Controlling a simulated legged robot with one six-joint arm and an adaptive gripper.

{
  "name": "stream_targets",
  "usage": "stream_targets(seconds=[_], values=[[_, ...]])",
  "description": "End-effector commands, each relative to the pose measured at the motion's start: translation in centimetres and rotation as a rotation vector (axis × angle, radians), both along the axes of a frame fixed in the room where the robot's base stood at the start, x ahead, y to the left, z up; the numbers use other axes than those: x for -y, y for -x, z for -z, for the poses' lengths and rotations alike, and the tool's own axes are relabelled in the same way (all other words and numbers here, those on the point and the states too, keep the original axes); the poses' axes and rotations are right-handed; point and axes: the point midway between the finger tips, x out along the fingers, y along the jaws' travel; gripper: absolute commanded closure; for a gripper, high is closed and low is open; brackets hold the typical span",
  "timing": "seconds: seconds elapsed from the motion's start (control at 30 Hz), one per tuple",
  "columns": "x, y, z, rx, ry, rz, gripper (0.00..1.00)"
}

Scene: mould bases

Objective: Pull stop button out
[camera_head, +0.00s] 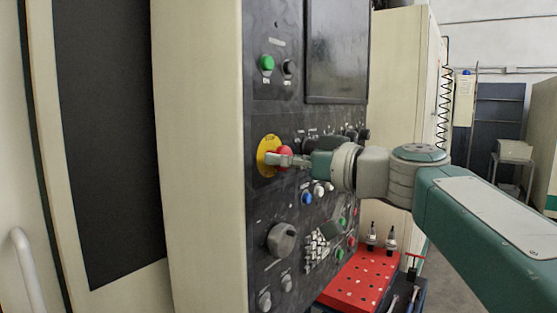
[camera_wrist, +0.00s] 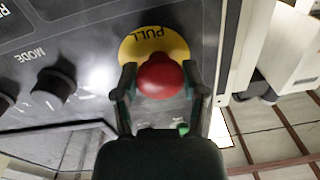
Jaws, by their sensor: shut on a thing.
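The red stop button (camera_head: 285,157) sits on a round yellow plate (camera_head: 266,156) on the dark control panel (camera_head: 262,207). In the wrist view the red button (camera_wrist: 160,77) is a round knob in front of the yellow plate (camera_wrist: 135,48), which is marked PULL. My gripper (camera_head: 283,159) reaches the button from the right in the head view. In the wrist view my gripper (camera_wrist: 158,84) has one finger on each side of the red knob, shut on it.
A green button (camera_head: 266,63) is above, and a blue button (camera_head: 307,198) and a large grey knob (camera_head: 282,240) are below. A dark screen (camera_head: 336,50) is at the upper right. A red perforated tray (camera_head: 352,283) stands below my arm. A MODE knob (camera_wrist: 54,85) is left of the fingers.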

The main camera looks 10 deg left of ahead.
Motion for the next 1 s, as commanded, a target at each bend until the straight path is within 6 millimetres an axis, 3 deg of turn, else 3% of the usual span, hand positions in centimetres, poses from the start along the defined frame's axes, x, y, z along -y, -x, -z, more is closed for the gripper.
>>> stream_targets(seconds=[0.13,0.17,0.2,0.23,0.67,0.77,1.0], values=[[0.2,0.0,0.1,-0.002,0.002,0.000,1.00],[0.2,0.0,0.1,-0.002,0.002,0.000,0.31],[0.2,0.0,0.1,-0.002,0.002,0.000,0.13],[0.2,0.0,0.1,-0.002,0.002,0.000,0.08],[0.1,0.0,0.1,-0.001,0.003,0.000,0.08],[0.9,0.3,0.1,0.000,0.002,0.002,0.08],[5.5,1.8,0.1,-0.001,0.002,0.006,0.08]])
